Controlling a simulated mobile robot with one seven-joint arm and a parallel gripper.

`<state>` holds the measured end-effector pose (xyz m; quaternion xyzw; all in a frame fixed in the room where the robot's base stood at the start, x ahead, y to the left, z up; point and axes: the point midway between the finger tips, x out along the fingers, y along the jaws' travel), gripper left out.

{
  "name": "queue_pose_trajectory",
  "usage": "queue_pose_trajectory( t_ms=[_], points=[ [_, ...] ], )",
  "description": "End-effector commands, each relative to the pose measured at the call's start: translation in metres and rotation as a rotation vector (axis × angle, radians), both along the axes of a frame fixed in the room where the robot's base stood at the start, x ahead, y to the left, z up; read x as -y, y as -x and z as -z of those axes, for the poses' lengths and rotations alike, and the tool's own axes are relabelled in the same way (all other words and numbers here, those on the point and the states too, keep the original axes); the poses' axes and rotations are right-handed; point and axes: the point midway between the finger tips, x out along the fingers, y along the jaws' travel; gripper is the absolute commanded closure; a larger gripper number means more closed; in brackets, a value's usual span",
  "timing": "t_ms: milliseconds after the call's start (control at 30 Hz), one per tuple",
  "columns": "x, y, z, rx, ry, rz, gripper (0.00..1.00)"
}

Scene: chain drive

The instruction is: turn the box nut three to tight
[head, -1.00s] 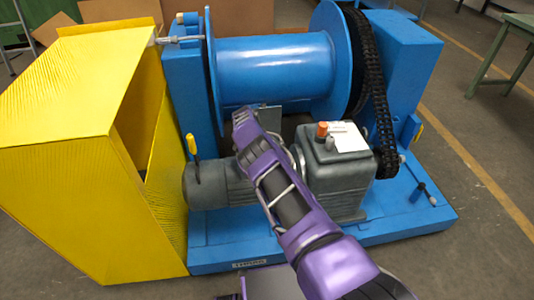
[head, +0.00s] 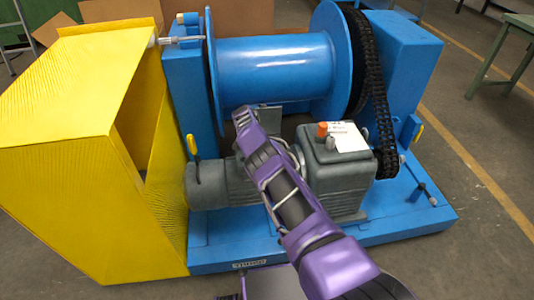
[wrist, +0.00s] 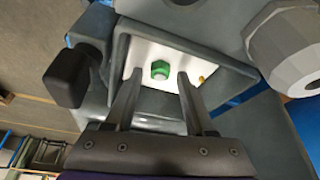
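In the wrist view a green hex nut (wrist: 160,70) sits inside an open grey box (wrist: 222,72) with a white inner face. I take it for the box nut; no number is readable on it. My gripper (wrist: 160,74) is open, its two dark fingers reaching into the box mouth. The fingertips lie on either side of the nut in the picture, with a visible gap on both sides. I cannot tell how far they are from it in depth.
A dark knob or clamp (wrist: 70,77) stands left of the box, and a large grey fitting (wrist: 288,45) at right. In the head view are a blue drum (head: 275,68), a black chain (head: 378,100), a grey gearbox (head: 338,180) and a yellow guard (head: 70,130).

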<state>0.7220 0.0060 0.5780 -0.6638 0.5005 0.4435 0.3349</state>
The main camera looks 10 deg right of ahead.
Motion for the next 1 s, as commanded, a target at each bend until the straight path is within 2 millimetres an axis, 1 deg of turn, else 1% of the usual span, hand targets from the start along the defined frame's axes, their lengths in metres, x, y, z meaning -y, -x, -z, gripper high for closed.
queue_pose_trajectory(
  t_ms=[267,367,433,667,1000],
  points=[
    [0.0,0.0,0.0,0.0,0.0,0.0,0.4],
    [-0.001,0.0,-0.004,0.0,0.0,0.0,0.4],
    [-0.003,0.0,-0.01,0.0,0.0,0.0,0.4],
    [-0.017,0.004,-0.048,0.001,0.001,0.0,0.4],
    [-0.047,0.013,-0.117,0.002,-0.002,-0.001,0.4]
  ],
)
